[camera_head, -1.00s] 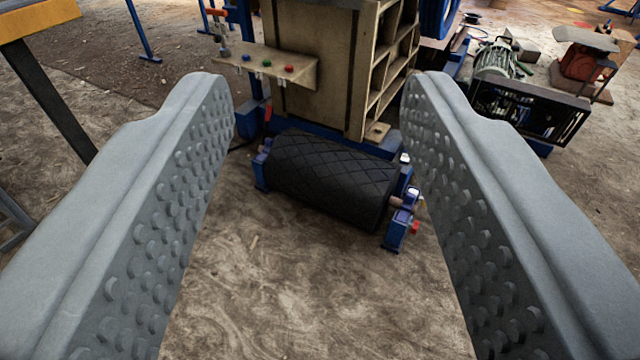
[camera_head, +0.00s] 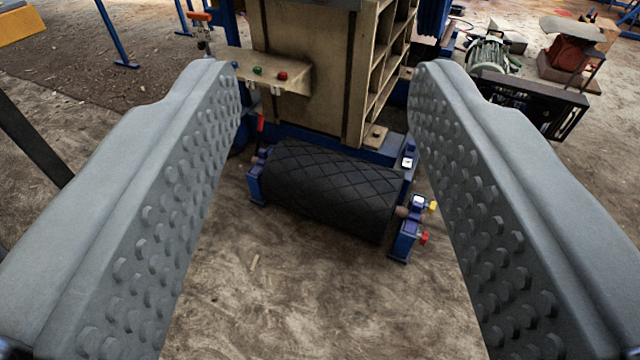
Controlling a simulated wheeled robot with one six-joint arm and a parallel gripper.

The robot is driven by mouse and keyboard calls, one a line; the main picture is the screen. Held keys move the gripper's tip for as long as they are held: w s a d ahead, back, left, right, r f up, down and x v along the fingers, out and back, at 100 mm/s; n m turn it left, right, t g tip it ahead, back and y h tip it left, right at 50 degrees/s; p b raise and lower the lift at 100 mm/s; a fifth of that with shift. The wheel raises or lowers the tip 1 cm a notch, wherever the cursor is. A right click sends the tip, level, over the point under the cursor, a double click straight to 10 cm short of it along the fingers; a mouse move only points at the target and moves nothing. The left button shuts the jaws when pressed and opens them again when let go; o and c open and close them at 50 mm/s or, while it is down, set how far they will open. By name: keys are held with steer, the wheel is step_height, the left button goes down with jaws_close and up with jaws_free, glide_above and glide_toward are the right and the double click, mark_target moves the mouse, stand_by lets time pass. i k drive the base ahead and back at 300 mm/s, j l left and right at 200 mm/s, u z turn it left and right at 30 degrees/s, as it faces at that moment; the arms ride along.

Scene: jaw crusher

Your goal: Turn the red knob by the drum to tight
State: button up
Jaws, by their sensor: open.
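The black drum (camera_head: 330,190) with a diamond-pattern surface lies low in front of the crusher, between blue end supports. A small red knob (camera_head: 424,238) sits on the blue bracket (camera_head: 404,241) at the drum's right end. My gripper (camera_head: 322,75) is wide open and empty. Its two grey studded fingers frame the drum from above and stand well apart from it. The red knob shows just left of the right finger and is not touched. Its turn position is too small to tell.
The beige crusher body (camera_head: 310,75) stands behind the drum. A shelf (camera_head: 290,80) with green and red buttons juts out at its left. A red lever (camera_head: 261,124) rises at the drum's left end. A yellow part (camera_head: 433,206) sits above the knob. The floor in front is clear.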

mark_target(423, 237)
steer(key=i+j+z, duration=0.1)
steer(key=j, duration=0.25)
steer(key=i+j+z, duration=0.1)
steer(key=i+j, duration=0.25)
steer(key=i+j+z, duration=0.15)
steer(key=j, duration=0.2)
steer(key=k, duration=1)
steer(key=i+l, duration=0.1)
steer(key=l, duration=0.7)
steer(key=i+l, duration=0.1)
steer(key=l, duration=0.7)
steer(key=i+l, duration=0.1)
steer(key=l, duration=0.7)
